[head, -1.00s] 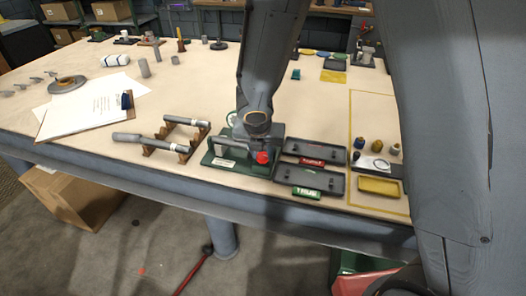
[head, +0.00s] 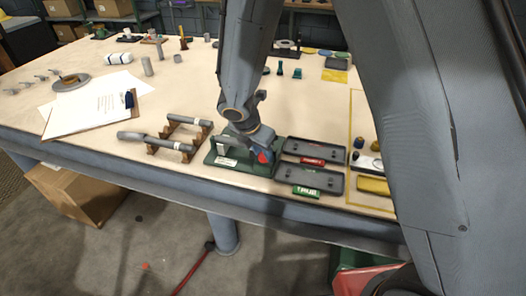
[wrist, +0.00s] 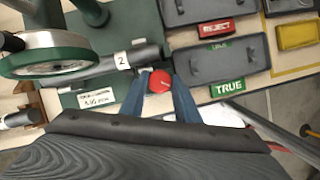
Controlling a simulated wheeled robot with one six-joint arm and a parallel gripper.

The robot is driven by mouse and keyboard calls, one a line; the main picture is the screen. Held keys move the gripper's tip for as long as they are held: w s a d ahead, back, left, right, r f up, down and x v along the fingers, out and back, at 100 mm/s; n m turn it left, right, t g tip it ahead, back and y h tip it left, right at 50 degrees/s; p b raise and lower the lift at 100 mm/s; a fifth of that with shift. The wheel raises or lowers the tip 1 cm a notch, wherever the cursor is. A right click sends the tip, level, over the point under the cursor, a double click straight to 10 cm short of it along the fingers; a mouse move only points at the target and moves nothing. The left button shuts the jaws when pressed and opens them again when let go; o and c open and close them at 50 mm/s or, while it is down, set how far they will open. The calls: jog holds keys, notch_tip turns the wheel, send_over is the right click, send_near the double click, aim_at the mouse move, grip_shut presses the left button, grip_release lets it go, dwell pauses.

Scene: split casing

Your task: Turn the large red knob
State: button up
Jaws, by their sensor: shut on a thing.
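The red knob (wrist: 160,81) sits at the right end of a grey cylinder marked 2 (wrist: 128,62) on a green fixture (head: 228,170). It also shows in the head view (head: 265,156). My gripper (wrist: 158,90) reaches it from the near side in the wrist view, with one blue-grey finger on each side. The fingers are shut on the knob. In the head view my wrist partly covers the fixture. A green-rimmed dial wheel (wrist: 42,60) stands at the left of the fixture in the wrist view.
Right of the fixture lie two dark trays, one labelled REJECT (wrist: 215,28) and one TRUE (wrist: 228,88). A wooden rack with grey bars (head: 160,142) stands to the left. A clipboard (head: 95,105) lies farther left. The table's front edge is close.

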jog(key=o, duration=1.1)
jog(key=shift+c, duration=0.2)
jog(key=v, duration=0.7)
jog(key=shift+r+b, duration=0.3)
jog(key=shift+r, duration=0.05)
jog(key=shift+s+a, duration=0.1)
